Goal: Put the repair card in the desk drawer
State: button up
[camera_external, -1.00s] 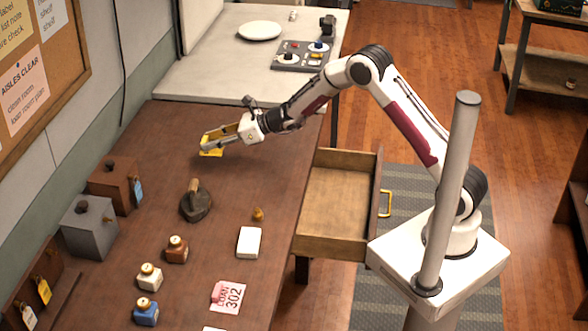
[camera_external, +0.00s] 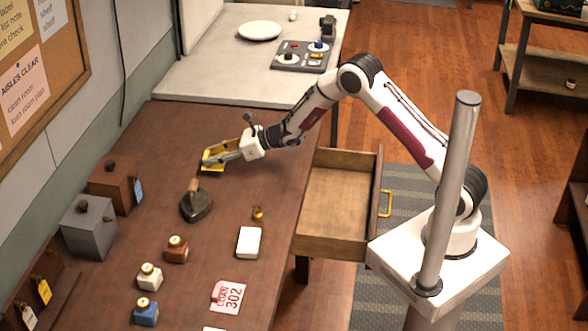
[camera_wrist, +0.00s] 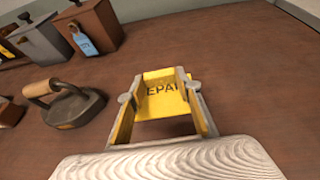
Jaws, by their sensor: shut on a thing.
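The yellow repair card (camera_external: 208,163) is at my gripper's fingertips over the far part of the brown desk. In the wrist view, the card (camera_wrist: 162,92) shows the dark letters "EPAI" between the two fingers. My gripper (camera_external: 217,159) is shut on the card; its fingers hide the card's sides. I cannot tell whether the card touches the desk. The desk drawer (camera_external: 335,215) is pulled out on the right side of the desk, with a yellow handle (camera_external: 386,203). Its visible inside is empty. The gripper is left of and beyond the drawer.
A flat iron (camera_external: 197,206) stands near the gripper; it also shows in the wrist view (camera_wrist: 75,105). Nearer are a white block (camera_external: 249,242), a pink "302" card (camera_external: 229,297) and several bottles. Grey and brown boxes (camera_external: 90,228) line the wall.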

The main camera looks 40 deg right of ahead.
jog(key=shift+f, duration=1.5)
jog(key=o, duration=0.8)
jog(key=shift+f, duration=0.15)
jog(key=shift+w+r+v, duration=0.1)
jog(key=shift+r+v, duration=0.05)
jog(key=shift+v, duration=1.8)
jog(key=shift+w+r+v, duration=0.15)
jog(key=shift+v, duration=1.8)
